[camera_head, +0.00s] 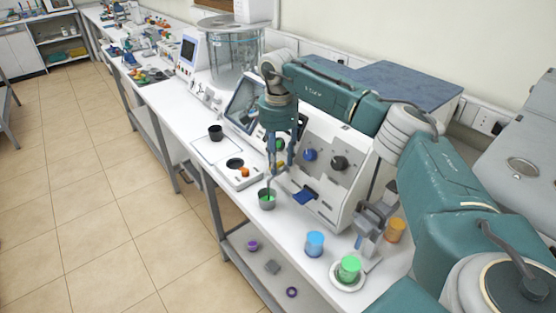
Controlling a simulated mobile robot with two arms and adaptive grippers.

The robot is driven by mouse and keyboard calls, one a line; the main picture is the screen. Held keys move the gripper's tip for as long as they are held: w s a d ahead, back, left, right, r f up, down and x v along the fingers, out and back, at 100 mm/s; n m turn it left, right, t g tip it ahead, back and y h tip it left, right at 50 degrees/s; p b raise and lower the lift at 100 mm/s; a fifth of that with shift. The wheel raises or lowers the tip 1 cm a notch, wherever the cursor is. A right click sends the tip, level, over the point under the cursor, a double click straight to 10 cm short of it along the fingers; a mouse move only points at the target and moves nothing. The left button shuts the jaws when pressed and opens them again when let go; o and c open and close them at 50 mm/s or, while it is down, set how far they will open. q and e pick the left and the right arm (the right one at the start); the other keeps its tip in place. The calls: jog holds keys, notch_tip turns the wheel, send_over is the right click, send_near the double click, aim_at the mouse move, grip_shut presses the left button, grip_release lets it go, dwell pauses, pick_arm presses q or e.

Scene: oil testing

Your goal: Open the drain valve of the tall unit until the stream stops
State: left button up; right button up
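My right gripper (278,172) points down at the front of a white unit (345,150) with a blue knob (309,155) and a black knob (339,162) on its face. Its fingers look slim, and whether they hold anything is unclear. A small dark cup with green on it (267,199) stands just below the fingertips. A taller unit with a clear cylinder (236,55) and a screen (188,49) stands farther back. I cannot tell which unit the task means; no valve or stream can be made out clearly.
A black cup (216,132) stands on a white plate left of my gripper. A blue cup (315,243), a green cup (349,268) on a dish and an orange cup (395,230) stand nearer. My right arm covers the right side. Tiled floor is clear at left.

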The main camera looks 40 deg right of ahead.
aim_at(278, 164)
notch_tip(278, 164, up, 12)
dwell(0.6)
jog(key=shift+f, duration=0.1)
dwell(0.4)
